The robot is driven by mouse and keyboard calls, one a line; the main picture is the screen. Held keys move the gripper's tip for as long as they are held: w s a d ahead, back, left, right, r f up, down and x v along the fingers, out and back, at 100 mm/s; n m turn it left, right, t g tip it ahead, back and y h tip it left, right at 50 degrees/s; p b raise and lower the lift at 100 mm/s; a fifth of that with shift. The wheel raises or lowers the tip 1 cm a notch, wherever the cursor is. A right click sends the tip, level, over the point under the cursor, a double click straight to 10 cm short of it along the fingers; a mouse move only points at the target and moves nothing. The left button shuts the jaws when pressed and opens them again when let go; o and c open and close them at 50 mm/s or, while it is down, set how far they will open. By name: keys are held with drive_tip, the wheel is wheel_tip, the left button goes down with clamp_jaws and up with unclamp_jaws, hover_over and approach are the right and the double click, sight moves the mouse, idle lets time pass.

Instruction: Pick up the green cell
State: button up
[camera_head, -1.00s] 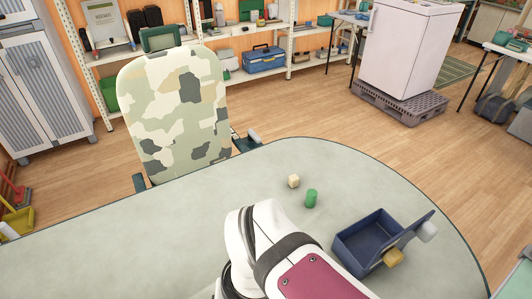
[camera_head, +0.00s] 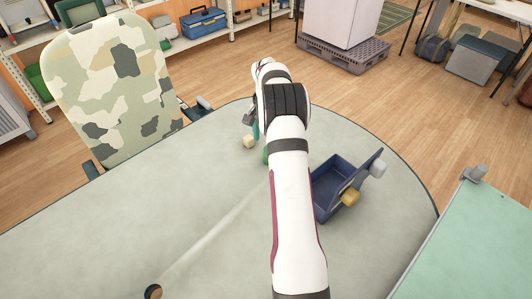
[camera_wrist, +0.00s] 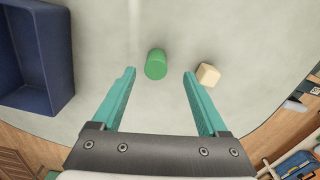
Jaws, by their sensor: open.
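The green cell (camera_wrist: 156,64) is a short green cylinder standing on the grey table. In the wrist view it lies just ahead of the gap between the teal fingers of my gripper (camera_wrist: 159,74), and neither finger touches it. My gripper is open and empty. In the head view my arm covers most of the cell, leaving a green sliver (camera_head: 266,156), and a teal finger (camera_head: 256,131) shows by my wrist.
A cream cube (camera_wrist: 208,74) sits right of the cell, close to the right fingertip; it also shows in the head view (camera_head: 249,142). A dark blue crate (camera_wrist: 63,60) stands to the left. A camouflage chair (camera_head: 115,75) is behind the table.

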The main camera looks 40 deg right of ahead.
drive_tip(key=f, duration=0.7)
drive_tip(key=shift+s+d+f, duration=0.2)
drive_tip(key=shift+s, duration=0.1)
clamp_jaws()
drive_tip(key=shift+r, duration=0.1)
